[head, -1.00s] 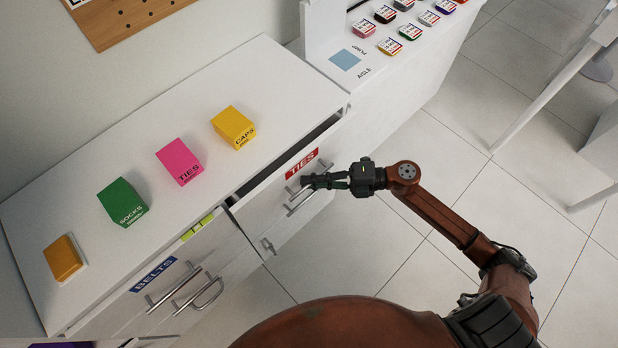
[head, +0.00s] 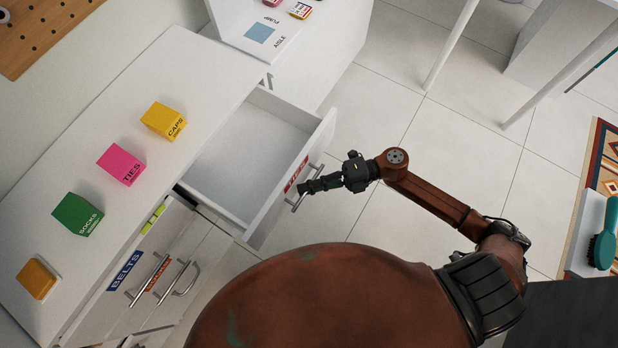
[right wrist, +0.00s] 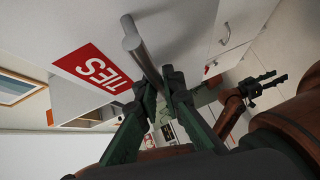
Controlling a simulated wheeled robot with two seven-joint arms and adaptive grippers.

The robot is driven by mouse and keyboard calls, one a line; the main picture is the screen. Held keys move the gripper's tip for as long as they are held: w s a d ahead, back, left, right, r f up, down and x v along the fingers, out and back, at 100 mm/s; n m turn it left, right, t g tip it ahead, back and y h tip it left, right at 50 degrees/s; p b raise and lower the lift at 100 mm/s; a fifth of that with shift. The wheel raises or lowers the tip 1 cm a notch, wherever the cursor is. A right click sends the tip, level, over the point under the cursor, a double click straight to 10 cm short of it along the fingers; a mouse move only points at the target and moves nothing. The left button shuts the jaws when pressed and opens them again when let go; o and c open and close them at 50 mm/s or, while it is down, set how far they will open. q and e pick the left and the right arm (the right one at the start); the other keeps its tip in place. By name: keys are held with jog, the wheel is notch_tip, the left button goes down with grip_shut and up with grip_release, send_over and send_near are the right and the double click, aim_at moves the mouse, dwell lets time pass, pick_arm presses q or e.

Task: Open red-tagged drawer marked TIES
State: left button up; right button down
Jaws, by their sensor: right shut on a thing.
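The drawer (head: 322,139) with the red TIES tag (head: 295,174) stands pulled well out of the white cabinet. Its visible inside is bare. The tag shows clearly in the right wrist view (right wrist: 93,67), beside the metal bar handle (right wrist: 146,52). My right gripper (head: 308,188) is shut on that handle, and its fingers (right wrist: 167,90) close around the bar in the right wrist view. My left gripper (right wrist: 270,79) shows small at the right of the right wrist view, fingers apart and empty, away from the drawer. It is not in the head view.
Pink TIES (head: 121,164), yellow CAPS (head: 164,121), green SOCKS (head: 77,214) and orange (head: 37,279) boxes stand on the cabinet top. A blue BELTS tag (head: 125,270) marks a closed front at lower left. Tiled floor (head: 400,130) lies clear beyond my right arm.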

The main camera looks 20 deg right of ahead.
jog(key=shift+s+d, duration=0.1)
jog(key=shift+s, duration=0.05)
jog(key=c, duration=2)
grip_release()
jog(key=shift+c, duration=0.2)
jog(key=s+d+r, duration=0.1)
jog(key=d, duration=1.1)
jog(key=shift+s+r, duration=0.15)
jog(key=shift+r, duration=0.2)
jog(key=shift+a, duration=0.1)
